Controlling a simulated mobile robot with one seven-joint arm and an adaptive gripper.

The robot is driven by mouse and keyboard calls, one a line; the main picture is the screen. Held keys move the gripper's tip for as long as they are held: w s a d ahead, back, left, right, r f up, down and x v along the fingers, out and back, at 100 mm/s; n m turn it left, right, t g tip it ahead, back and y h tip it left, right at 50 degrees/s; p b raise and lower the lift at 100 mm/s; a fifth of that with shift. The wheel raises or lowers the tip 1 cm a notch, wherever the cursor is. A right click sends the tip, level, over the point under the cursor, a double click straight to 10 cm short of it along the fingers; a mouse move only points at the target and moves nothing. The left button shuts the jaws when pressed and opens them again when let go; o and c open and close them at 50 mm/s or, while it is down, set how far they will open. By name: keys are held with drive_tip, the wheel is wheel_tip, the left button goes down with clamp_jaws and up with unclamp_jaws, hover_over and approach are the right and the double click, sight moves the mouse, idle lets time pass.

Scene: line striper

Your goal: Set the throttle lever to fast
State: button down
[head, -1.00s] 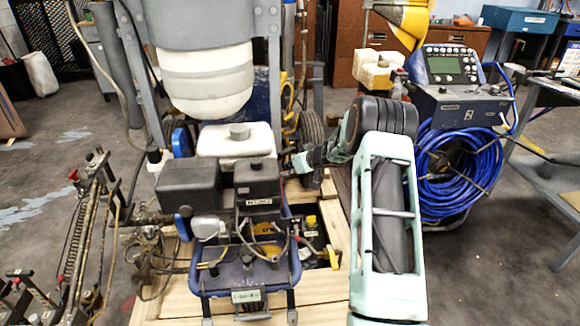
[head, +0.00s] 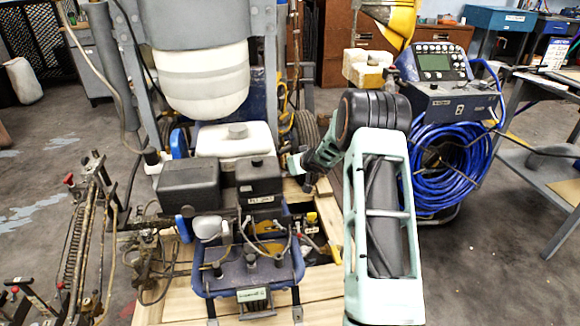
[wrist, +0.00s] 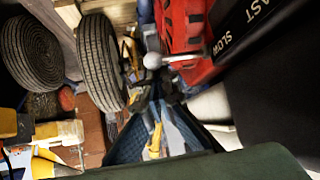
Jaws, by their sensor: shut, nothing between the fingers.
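In the wrist view a lever with a round silver knob (wrist: 152,61) on a thin rod shows in front of a red part. The rod runs right toward a black panel (wrist: 243,55) with white FAST and SLOW lettering; its knob end is nearer the word SLOW. The lever cannot be made out in the head view. My gripper (head: 295,166) is shut and empty at the right side of the engine (head: 189,186), partly hidden by the machine and my arm. Whether it touches the lever cannot be told.
A white tank (head: 235,140) and a larger hopper (head: 203,82) stand above and behind the engine. A wooden pallet (head: 175,305) lies under it. A blue hose reel (head: 450,170) is to the right.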

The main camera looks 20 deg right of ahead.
drive_tip(key=s, duration=0.1)
drive_tip(key=s+a+p, duration=0.1)
drive_tip(key=shift+s, duration=0.5)
drive_tip(key=shift+s+d+f, duration=0.15)
drive_tip(key=shift+s, duration=0.6)
drive_tip(key=shift+s+f, duration=0.1)
drive_tip(key=a+v, duration=0.1)
drive_tip(key=v, duration=1.1)
drive_tip(key=shift+w+d+r, duration=0.25)
drive_tip(key=shift+d+r, duration=0.15)
drive_tip(key=shift+r, duration=0.05)
